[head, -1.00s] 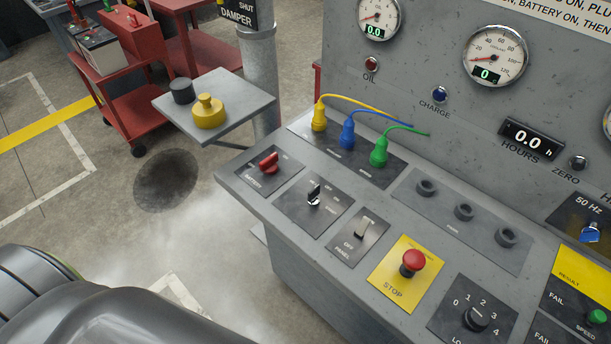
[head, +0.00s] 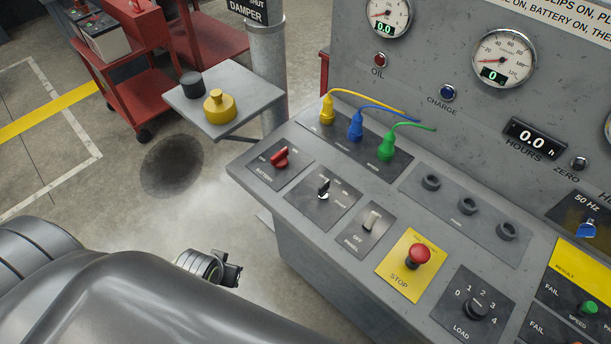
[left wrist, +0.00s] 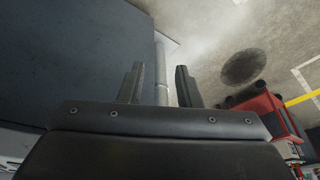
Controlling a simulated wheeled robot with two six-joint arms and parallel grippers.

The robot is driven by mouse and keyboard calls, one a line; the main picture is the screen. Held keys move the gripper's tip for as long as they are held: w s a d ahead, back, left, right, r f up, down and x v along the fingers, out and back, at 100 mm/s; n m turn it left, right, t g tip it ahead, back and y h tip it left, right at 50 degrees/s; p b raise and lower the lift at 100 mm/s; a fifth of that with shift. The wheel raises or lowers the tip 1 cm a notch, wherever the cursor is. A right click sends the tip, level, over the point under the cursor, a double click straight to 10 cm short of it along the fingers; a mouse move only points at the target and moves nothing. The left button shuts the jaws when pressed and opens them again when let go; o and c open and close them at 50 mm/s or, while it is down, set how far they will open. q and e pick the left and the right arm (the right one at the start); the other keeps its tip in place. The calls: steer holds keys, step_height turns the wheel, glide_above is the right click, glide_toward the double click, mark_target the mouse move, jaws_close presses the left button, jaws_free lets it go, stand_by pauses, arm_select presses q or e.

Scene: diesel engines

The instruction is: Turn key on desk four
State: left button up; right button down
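The key (head: 324,188) stands upright in its switch plate (head: 318,198) on the sloped grey desk in the head view, between the red battery switch (head: 280,157) and the panel toggle (head: 370,219). My left gripper (head: 232,274) shows small and dark beyond my arm, below and left of the desk edge, well apart from the key. In the left wrist view its two fingers (left wrist: 157,85) are spread with nothing between them. The key is not visible in the left wrist view. My right gripper is not in view.
A red stop button (head: 419,254) and a load knob (head: 475,307) sit nearer on the desk. Yellow, blue and green plugs (head: 356,127) with cables stand behind the key. Open floor lies left of the desk.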

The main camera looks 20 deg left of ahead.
arm_select(q)
step_height(320, 180, up, 8)
steer(key=w+d+n+t+h, duration=0.1)
steer(key=w+d+n, duration=0.1)
steer(key=n, duration=0.2)
steer(key=n+t+h+p, duration=0.1)
steer(key=n+t+h, duration=0.55)
steer(key=n, duration=1.95)
glide_toward(322, 186)
steer(key=shift+t+y, duration=0.85)
steer(key=x, duration=0.4)
steer(key=p+x, duration=0.1)
steer(key=x, duration=0.3)
steer(key=d+x, duration=0.1)
steer(key=x, duration=0.3)
steer(key=shift+s+d+f+p, duration=0.1)
steer(key=shift+d+f+p, duration=0.2)
steer(key=shift+f, duration=0.2)
jaws_close()
